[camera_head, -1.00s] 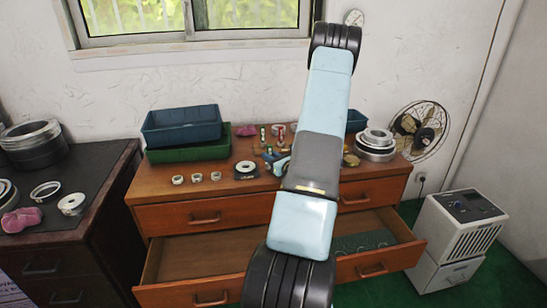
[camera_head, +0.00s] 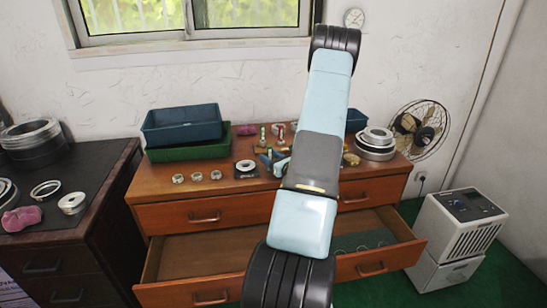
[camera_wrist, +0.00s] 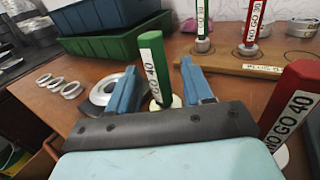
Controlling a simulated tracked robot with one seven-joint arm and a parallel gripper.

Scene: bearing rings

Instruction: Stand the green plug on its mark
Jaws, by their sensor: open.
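A green plug (camera_wrist: 154,62) labelled GO 40 stands between the two blue fingers of my gripper (camera_wrist: 162,88) in the wrist view. The fingers are open, one on each side, with a visible gap to the handle. A pale disc shows at the plug's foot. It looks upright or slightly tilted; its mark cannot be made out. A red plug (camera_wrist: 290,100) labelled NO GO 40 is close on the right. In the head view, my gripper (camera_head: 268,156) is low over the dresser top, partly hidden by my arm.
A wooden rack (camera_wrist: 235,65) behind holds another green plug (camera_wrist: 202,20) and a red plug (camera_wrist: 252,22). A ring on a dark base (camera_wrist: 108,88) lies left of the fingers, with smaller rings (camera_wrist: 58,82) beyond. Green and blue bins (camera_head: 182,125) stand at back left. A drawer is open below.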

